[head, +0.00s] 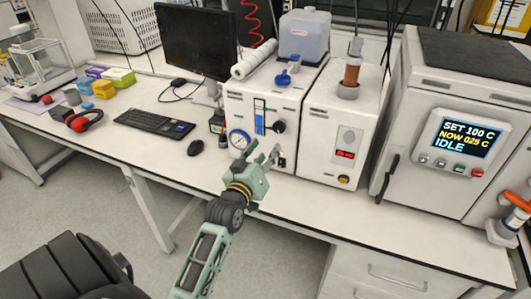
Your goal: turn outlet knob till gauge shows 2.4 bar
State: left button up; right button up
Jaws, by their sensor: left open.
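The white reactor unit (300,98) stands on the bench, with a round dial gauge (238,140) low on its front left. The gauge's needle reading is too small to make out. A black knob (278,127) sticks out of the front panel, right of a blue level strip (260,115). I cannot tell whether this is the outlet knob. My left gripper (264,151) is open in front of the panel's lower part, right of the gauge and below the black knob. Its fingers hide part of the lower panel, and contact cannot be told. My right gripper is not in view.
A second white unit (333,138) with a red display adjoins on the right, then a large oven (440,95) reading IDLE. A mouse (195,148), keyboard (154,123) and red ear defenders (77,121) lie left. The bench front between mouse and keyboard is clear.

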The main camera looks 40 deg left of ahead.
pick_arm(q)
jog(key=shift+c, duration=0.2)
jog(key=n+b, duration=0.2)
jog(key=n, duration=0.1)
send_near(280, 128)
jog(key=d+x, duration=0.1)
jog(key=x, duration=0.1)
jog(key=p+x, duration=0.1)
jog(key=x, duration=0.2)
jog(key=a+p+x, duration=0.1)
jog(key=x, duration=0.3)
jog(key=shift+a, duration=0.1)
jog(key=shift+w+a+f, duration=0.1)
jog(key=shift+w, duration=0.5)
jog(key=shift+c, duration=0.5)
